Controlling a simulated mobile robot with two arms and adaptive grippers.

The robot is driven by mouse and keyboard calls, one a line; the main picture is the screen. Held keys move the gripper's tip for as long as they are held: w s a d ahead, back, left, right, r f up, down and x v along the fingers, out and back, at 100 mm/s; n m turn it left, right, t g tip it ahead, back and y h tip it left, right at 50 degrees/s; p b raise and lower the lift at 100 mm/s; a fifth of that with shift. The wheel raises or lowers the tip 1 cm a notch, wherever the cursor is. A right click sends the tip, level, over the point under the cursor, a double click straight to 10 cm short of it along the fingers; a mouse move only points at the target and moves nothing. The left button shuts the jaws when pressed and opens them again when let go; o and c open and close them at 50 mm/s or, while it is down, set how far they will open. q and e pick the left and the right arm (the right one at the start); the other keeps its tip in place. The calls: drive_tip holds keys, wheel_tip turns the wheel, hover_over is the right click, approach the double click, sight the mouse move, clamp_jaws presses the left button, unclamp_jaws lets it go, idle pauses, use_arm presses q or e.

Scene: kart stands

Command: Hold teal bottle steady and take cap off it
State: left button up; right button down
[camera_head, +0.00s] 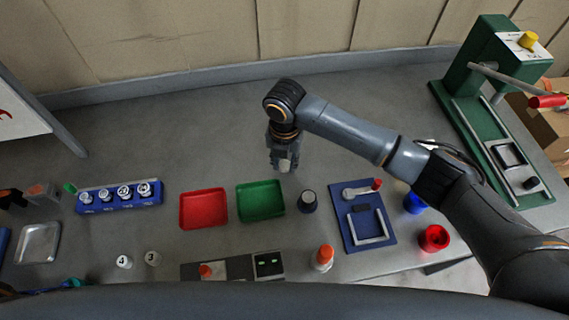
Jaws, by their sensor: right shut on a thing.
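My right gripper (284,160) points down over the grey table, behind the green tray. It is shut on a small pale thing (286,166), mostly hidden by the fingers; I cannot tell whether this is a cap or a bottle. A small teal thing (72,283) shows at the lower left edge, partly cut off by my own body; I cannot tell whether it is the teal bottle. No clear teal bottle with a cap shows elsewhere. My left gripper is not in view.
A red tray (203,209) and green tray (261,201) lie mid-table beside a dark round container (308,201). A blue rack (119,197) stands left. A blue fixture (362,216), orange-capped bottle (322,258) and red cup (434,238) are right. A green press (493,110) stands far right.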

sight(285, 166)
wheel_tip(285, 166, down, 2)
drive_tip(key=shift+f, duration=0.15)
drive_tip(key=c, duration=1)
unclamp_jaws()
drive_tip(key=shift+c, duration=0.2)
wheel_tip(285, 166, up, 12)
drive_tip(key=b, duration=0.2)
drive_tip(key=shift+s, duration=0.15)
